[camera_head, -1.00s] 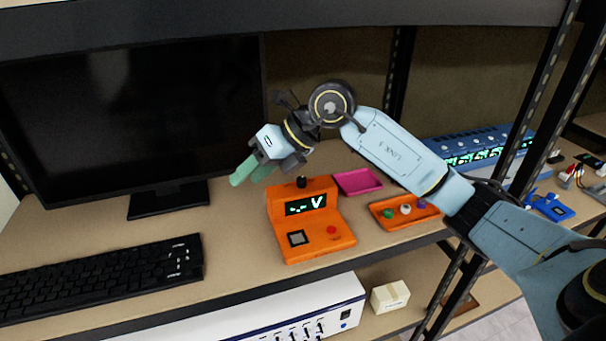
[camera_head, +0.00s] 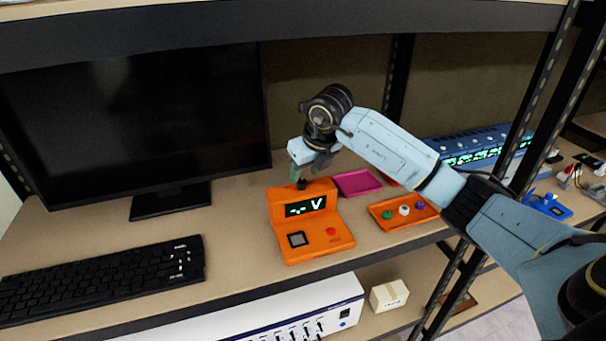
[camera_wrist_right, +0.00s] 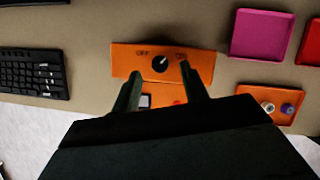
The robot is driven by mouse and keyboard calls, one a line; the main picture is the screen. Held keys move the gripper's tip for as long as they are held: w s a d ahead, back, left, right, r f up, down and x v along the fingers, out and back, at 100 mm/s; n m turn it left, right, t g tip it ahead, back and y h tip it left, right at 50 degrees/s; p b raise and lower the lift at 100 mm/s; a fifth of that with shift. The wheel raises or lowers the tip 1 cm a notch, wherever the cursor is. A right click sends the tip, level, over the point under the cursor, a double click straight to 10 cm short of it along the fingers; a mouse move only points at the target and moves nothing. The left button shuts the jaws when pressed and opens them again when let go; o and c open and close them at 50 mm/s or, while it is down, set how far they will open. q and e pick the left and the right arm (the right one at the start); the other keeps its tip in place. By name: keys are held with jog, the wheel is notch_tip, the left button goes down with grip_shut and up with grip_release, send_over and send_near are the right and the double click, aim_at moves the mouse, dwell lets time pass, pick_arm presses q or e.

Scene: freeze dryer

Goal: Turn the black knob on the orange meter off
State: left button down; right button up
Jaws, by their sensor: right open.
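The orange meter (camera_head: 310,239) stands on the shelf with its lit display, a grey square and a red button facing front. The black knob (camera_head: 301,184) is on its top. In the right wrist view the knob (camera_wrist_right: 160,64) sits between an OFF label on the left and an ON label on the right, its white mark pointing up and right towards ON. My right gripper (camera_head: 309,172) points down just above the knob. Its green fingers (camera_wrist_right: 164,90) are open, one to each side of the knob in the wrist view, with nothing between them. My left gripper is not in view.
A monitor (camera_head: 130,110) stands at the left with a keyboard (camera_head: 100,277) before it. A magenta tray (camera_head: 357,183) and an orange tray (camera_head: 391,222) with small coloured pieces lie right of the meter. A blue device (camera_head: 470,149) stands further right.

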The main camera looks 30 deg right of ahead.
aim_at(301, 180)
jog(key=shift+x, duration=1.55)
grip_shut()
